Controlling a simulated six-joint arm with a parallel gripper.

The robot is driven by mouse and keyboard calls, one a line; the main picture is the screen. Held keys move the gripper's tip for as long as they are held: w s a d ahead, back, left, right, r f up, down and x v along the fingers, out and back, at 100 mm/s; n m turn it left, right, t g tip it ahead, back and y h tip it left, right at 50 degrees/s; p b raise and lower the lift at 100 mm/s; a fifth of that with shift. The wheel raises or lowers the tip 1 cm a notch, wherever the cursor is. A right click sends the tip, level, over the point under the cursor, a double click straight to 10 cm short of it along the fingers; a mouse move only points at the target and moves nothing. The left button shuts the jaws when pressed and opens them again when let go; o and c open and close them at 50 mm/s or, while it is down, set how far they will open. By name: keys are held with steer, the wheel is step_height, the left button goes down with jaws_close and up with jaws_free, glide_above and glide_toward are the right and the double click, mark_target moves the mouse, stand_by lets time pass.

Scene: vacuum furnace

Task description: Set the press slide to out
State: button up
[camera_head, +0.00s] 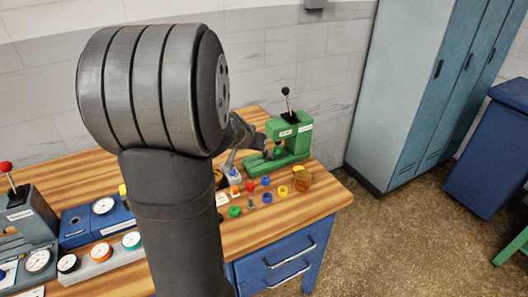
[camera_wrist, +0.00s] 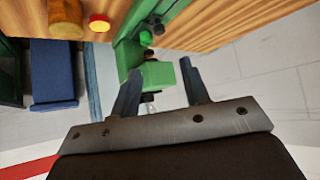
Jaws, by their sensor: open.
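The green press (camera_head: 292,137) stands at the right back of the wooden workbench, with a lever topped by a black ball rising from it. In the wrist view the green press (camera_wrist: 165,75) lies ahead of the fingers, seen at a steep tilt. My gripper (camera_head: 264,147) is at the left side of the press, close to its green body. In the wrist view my gripper (camera_wrist: 160,68) is open, and part of the press shows between and beyond the fingers. I cannot tell whether a finger touches it. The slide's position cannot be made out.
An amber jar (camera_head: 302,181) and several small coloured pieces lie on the workbench (camera_head: 310,208) in front of the press. Gauge boxes (camera_head: 100,222) and a red-knobbed lever unit (camera_head: 28,218) stand at left. Blue lockers (camera_head: 418,85) stand at right. My arm hides the bench's middle.

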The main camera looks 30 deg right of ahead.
steer(key=x, duration=1.6)
jaws_close()
